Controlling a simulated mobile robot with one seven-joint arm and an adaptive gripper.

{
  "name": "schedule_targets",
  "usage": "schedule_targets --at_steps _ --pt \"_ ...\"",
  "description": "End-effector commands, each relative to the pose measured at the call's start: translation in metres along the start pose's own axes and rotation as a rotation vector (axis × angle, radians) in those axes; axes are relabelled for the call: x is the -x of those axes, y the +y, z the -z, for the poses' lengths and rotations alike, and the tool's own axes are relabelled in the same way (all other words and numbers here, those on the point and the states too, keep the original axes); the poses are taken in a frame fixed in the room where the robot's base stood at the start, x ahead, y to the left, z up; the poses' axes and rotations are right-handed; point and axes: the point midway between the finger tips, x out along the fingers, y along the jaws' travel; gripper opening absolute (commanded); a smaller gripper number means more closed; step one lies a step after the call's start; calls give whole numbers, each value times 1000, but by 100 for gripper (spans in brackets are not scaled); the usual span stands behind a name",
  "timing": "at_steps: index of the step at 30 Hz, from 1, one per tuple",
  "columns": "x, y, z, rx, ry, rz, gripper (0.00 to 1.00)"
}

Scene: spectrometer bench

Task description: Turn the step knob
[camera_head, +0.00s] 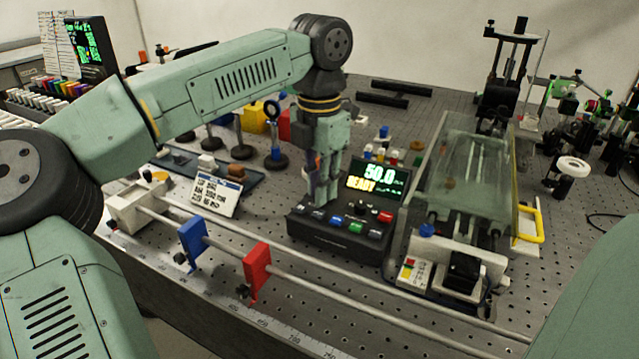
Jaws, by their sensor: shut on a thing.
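A black control box (333,237) stands on the bench at centre, with a lit screen (376,181) reading 50.0 and READY. My gripper (322,200) points down over the left part of the box's top. Its fingers are shut on the step knob, which they and the fingertips mostly hide. I cannot make out the knob's marking or angle. A small dark knob (361,208) shows to the right of the fingers. White, blue, green and red buttons lie along the box's front.
A rail (330,285) with a blue carrier (193,243) and a red carrier (256,270) runs in front of the box. A tilted label card (217,195) stands to the left. A clear-covered instrument (465,180) stands close on the right.

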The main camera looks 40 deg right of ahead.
Motion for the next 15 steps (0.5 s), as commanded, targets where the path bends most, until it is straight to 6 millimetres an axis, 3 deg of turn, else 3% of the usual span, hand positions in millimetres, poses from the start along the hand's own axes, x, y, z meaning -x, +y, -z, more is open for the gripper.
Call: schedule_targets --at_steps 15 --pt "0 0 0 407 0 0 0"
